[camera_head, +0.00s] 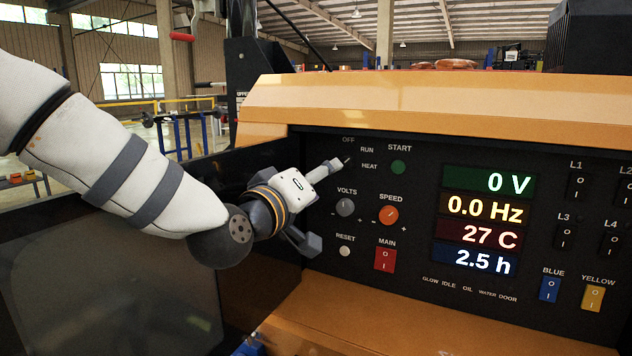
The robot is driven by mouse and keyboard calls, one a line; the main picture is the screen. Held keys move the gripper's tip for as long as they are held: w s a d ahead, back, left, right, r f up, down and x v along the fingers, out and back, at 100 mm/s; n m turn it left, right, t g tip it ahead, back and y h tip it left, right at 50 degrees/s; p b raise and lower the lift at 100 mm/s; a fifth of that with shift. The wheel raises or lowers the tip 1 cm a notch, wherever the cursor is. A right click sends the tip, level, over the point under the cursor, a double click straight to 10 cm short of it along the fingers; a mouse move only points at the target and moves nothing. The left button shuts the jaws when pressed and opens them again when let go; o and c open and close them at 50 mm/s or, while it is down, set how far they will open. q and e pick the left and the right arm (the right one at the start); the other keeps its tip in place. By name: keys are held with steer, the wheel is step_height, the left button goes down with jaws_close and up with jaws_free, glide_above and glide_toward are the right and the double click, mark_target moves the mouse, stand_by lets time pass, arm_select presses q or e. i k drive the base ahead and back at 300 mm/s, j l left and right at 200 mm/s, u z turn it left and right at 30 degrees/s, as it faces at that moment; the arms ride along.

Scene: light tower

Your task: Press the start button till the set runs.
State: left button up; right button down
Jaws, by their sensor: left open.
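The round green start button (398,167) sits under the START label on the dark control panel (440,130). It looks dim. My left gripper (328,203) is open and empty in front of the panel, left of the button. Its upper finger reaches up toward the OFF/RUN/HEAT selector and covers most of it, so I cannot tell its setting or whether they touch. The lower finger is near the grey reset button (345,251). The displays (487,221) read 0 V, 0.0 Hz, 27 C and 2.5 h. My right gripper is out of view.
The grey volts knob (345,207) and orange speed knob (388,215) sit below the start button. The red main switch (385,260), blue switch (549,287) and yellow switch (593,297) are lower. An orange hood (430,100) overhangs the panel top.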

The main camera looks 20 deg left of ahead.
mark_target(397, 167)
steer(key=k+j, duration=0.15)
steer(key=k, duration=0.35)
steer(key=k+j, duration=0.15)
steer(key=k, duration=0.3)
